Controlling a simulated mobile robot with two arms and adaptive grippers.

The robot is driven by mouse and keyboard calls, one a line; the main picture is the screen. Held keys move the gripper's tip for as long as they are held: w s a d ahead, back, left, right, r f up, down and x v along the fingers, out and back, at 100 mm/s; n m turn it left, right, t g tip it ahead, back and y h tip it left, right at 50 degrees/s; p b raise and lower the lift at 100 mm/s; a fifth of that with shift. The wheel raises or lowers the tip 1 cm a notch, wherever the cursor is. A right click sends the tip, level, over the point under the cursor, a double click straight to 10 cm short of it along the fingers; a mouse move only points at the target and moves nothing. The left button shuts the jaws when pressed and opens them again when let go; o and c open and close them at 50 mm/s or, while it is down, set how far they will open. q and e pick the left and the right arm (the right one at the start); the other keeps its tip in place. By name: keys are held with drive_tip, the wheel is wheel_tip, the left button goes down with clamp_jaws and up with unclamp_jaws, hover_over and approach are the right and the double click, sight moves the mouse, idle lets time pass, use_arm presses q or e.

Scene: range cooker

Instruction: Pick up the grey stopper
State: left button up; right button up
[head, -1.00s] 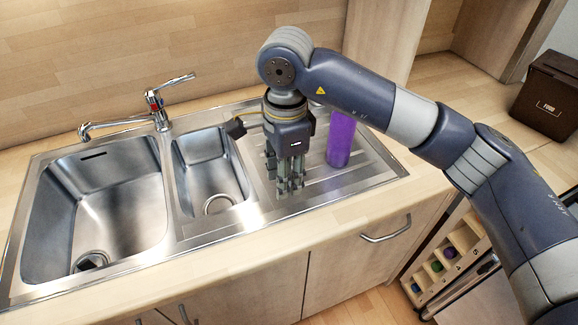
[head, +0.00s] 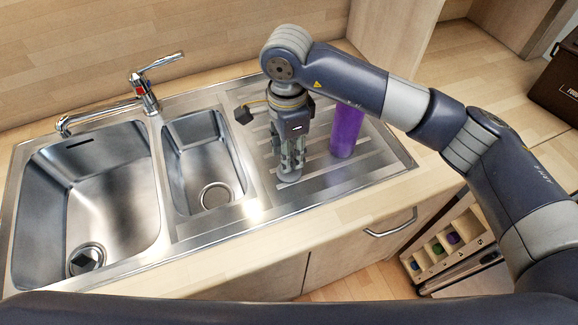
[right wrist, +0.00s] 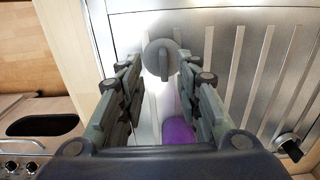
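The grey stopper (right wrist: 161,60) is a small round disc with a raised grip across its top. It lies on the ribbed steel drainer (right wrist: 235,75). In the right wrist view it shows ahead, between the two fingertips. In the head view the stopper (head: 290,177) shows partly, right under my right gripper (head: 291,163). The right gripper (right wrist: 161,72) points down, with its fingers apart and nothing held. I cannot tell whether the tips touch the stopper. My left gripper is in neither view.
A purple cylinder (head: 346,132) stands close right of my right gripper; it also shows in the right wrist view (right wrist: 178,131). The small basin (head: 207,165) and large basin (head: 100,205) lie left. A tap (head: 145,88) stands behind them. A brown box (head: 556,85) is far right.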

drive_tip(key=f, duration=0.1)
drive_tip(key=f+p, duration=0.1)
drive_tip(key=f, duration=0.1)
drive_tip(key=f+p, duration=0.1)
drive_tip(key=shift+w+d+f, duration=0.2)
drive_tip(key=shift+w+f, duration=0.05)
drive_tip(key=shift+f, duration=0.15)
clamp_jaws()
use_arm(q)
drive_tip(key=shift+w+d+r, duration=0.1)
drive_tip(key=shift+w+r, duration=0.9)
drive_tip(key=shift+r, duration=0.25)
use_arm(e)
drive_tip(key=shift+w, duration=0.1)
